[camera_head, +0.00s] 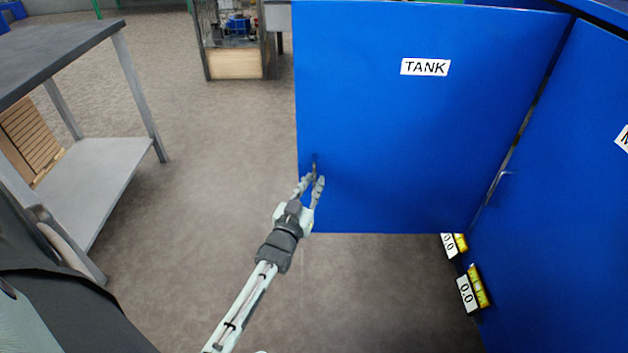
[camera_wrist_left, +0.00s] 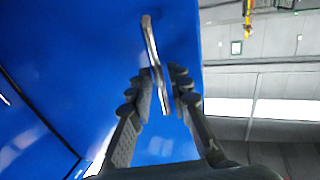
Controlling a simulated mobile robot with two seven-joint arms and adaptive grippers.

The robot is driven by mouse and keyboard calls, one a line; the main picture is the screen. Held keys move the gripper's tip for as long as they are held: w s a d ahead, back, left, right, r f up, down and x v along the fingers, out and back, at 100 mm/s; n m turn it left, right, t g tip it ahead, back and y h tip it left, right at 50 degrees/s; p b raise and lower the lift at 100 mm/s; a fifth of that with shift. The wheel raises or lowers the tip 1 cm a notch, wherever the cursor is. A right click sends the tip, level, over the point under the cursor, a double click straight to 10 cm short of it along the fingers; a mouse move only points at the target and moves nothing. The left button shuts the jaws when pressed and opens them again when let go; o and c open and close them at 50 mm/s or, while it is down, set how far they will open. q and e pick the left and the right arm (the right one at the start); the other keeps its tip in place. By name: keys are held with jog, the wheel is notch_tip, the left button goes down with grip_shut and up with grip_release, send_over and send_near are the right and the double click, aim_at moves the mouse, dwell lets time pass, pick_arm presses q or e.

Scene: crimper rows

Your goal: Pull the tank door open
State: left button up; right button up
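The blue tank door (camera_head: 400,125) with its white "TANK" label stands swung out at a wide angle from the blue panel on the right. Its metal handle (camera_wrist_left: 152,45) is near the free edge, low on the left in the head view. My left gripper (camera_head: 311,176) is at that handle. The finger contact is partly hidden. My right gripper is not in view.
Another blue panel (camera_head: 570,190) with a small handle (camera_head: 497,186) stands at right, with yellow gauges and "0.0" labels (camera_head: 467,293) low down. A grey metal table (camera_head: 100,165) stands left. A glass-sided cabinet (camera_head: 235,40) is behind. Floor between table and door is clear.

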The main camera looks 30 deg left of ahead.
pick_arm(q)
jog(key=v, duration=1)
jog(key=shift+s, duration=0.25)
jog(key=s+d+f+m+g+h, duration=0.1)
jog(key=s+d+f+g, duration=0.1)
jog(key=f+g, duration=0.3)
jog(key=s+d+f+m+g+h, duration=0.1)
jog(key=s+d+f+g+h, duration=0.15)
jog(key=f, duration=0.35)
jog(key=s+d+f+m+g, duration=0.1)
jog(key=s+f+g, duration=0.2)
jog(key=s, duration=0.4)
jog(key=s+d+f+m+g, duration=0.1)
jog(key=s+d+f+g, duration=0.1)
jog(key=s, duration=0.4)
jog(key=shift+s+f+g, duration=0.4)
jog(key=shift+f+g, duration=0.5)
jog(key=shift+g, duration=0.05)
jog(key=shift+s, duration=0.1)
